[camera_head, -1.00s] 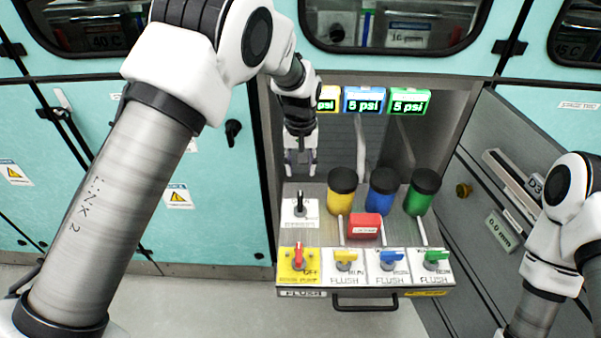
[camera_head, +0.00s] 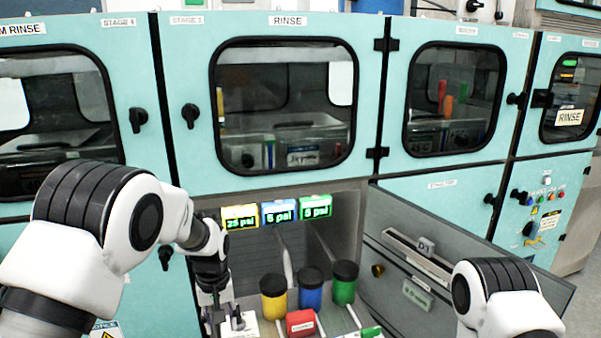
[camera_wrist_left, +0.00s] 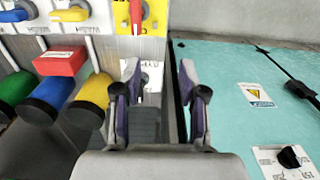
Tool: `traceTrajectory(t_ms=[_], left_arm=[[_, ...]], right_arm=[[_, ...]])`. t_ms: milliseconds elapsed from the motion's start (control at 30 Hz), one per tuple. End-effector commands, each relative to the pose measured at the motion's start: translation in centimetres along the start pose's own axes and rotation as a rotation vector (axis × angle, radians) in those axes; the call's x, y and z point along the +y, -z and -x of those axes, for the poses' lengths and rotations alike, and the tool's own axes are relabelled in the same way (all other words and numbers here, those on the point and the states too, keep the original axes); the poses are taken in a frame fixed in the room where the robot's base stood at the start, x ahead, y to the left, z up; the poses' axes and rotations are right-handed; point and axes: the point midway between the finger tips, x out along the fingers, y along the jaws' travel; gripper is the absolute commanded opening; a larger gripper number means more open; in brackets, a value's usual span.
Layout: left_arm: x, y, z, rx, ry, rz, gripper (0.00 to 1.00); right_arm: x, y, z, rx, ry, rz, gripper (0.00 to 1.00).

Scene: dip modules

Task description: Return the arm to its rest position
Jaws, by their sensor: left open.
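My left arm comes in from the left in the head view. Its gripper (camera_head: 215,318) points down beside the yellow canister (camera_head: 273,300), at the left side of the pulled-out flush unit. In the left wrist view the gripper (camera_wrist_left: 160,80) is open, its two fingers apart with nothing held. A white switch plate (camera_wrist_left: 152,90) shows past the fingers, partly hidden by the left one. My right arm (camera_head: 500,295) shows at the lower right of the head view; its gripper is out of view.
Blue (camera_head: 309,292) and green (camera_head: 344,285) canisters and a red block (camera_head: 300,322) stand close by. Lit displays (camera_head: 279,212) hang above them. Teal cabinets (camera_head: 290,100) stand behind.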

Motion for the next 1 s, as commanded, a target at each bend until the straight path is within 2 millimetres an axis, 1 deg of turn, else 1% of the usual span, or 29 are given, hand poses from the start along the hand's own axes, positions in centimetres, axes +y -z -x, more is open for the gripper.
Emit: traceTrajectory(t_ms=[33,100,267,367,467,567,667,767,800,867,900,933,1000], left_arm=[[0.0,0.0,0.0,0.0,0.0,0.0,0.42],[-0.3,-0.6,-1.7,-0.031,0.007,0.004,0.42],[-1.4,-2.0,-4.8,-0.095,0.018,0.019,0.42],[-2.5,-3.7,-6.8,-0.151,0.033,0.03,0.42],[-3.8,-6.0,-9.0,-0.214,0.052,0.041,0.42],[-5.5,-8.8,-11.7,-0.276,0.072,0.052,0.42],[-7.6,-12.2,-14.7,-0.333,0.091,0.06,0.42],[-10.3,-17.2,-18.3,-0.387,0.109,0.057,0.42],[-11.7,-19.9,-19.7,-0.406,0.116,0.05,0.42],[-13.9,-24.4,-21.7,-0.424,0.119,0.031,0.42],[-15.4,-27.6,-22.6,-0.425,0.116,0.008,0.42],[-16.6,-30.2,-23.1,-0.418,0.11,-0.013,0.42],[-18.2,-34.1,-23.0,-0.361,0.083,-0.073,0.42]], right_arm=[[0.0,0.0,0.0,0.0,0.0,0.0,0.4],[0.0,0.0,0.0,-0.001,0.0,0.0,0.4],[0.0,0.0,0.0,0.001,0.0,0.0,0.4],[0.0,0.0,0.0,0.001,0.0,0.0,0.4],[0.0,0.0,0.0,0.001,0.0,0.0,0.4],[0.0,0.0,0.0,0.0,0.0,0.0,0.4],[0.0,0.0,0.0,0.0,0.0,0.0,0.4],[0.0,0.0,0.0,0.0,0.0,0.0,0.4],[0.0,0.0,0.0,0.0,0.0,0.0,0.4],[0.0,0.0,0.0,0.0,0.0,0.0,0.4],[0.0,0.0,0.0,0.0,0.0,0.0,0.4],[0.0,0.0,0.0,0.0,0.0,0.0,0.4],[0.0,0.0,0.0,0.0,0.0,0.0,0.4]])
